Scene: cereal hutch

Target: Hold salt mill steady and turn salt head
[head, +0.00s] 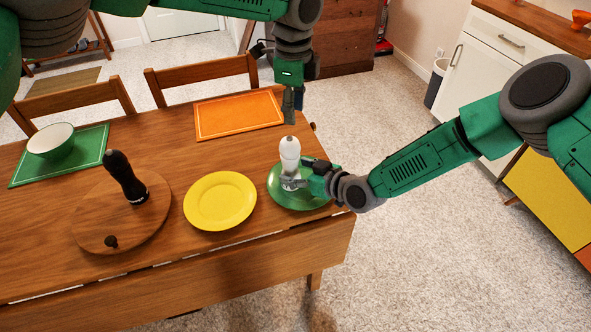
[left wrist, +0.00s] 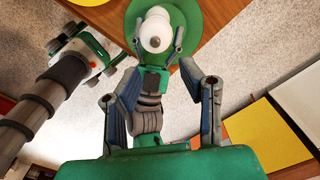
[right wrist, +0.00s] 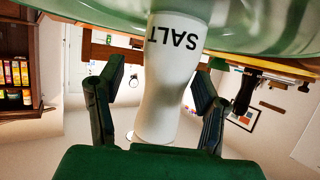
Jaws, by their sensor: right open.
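The white salt mill (head: 290,155) stands upright on a green plate (head: 318,201) near the table's right end. My left gripper (head: 290,112) points down just above the mill's head. My right gripper (head: 294,183) reaches in from the right, low at the mill's body. In the right wrist view the mill body (right wrist: 172,85), marked SALT and seen upside down, stands between its open fingers (right wrist: 157,88), with gaps visible.
A dark mill (head: 125,178) stands on a round wooden board (head: 92,208) with a small knob. A yellow plate (head: 220,201) lies left of the green plate. An orange mat (head: 238,114) lies behind, and a bowl (head: 51,140) stands on a green mat (head: 86,160) far left.

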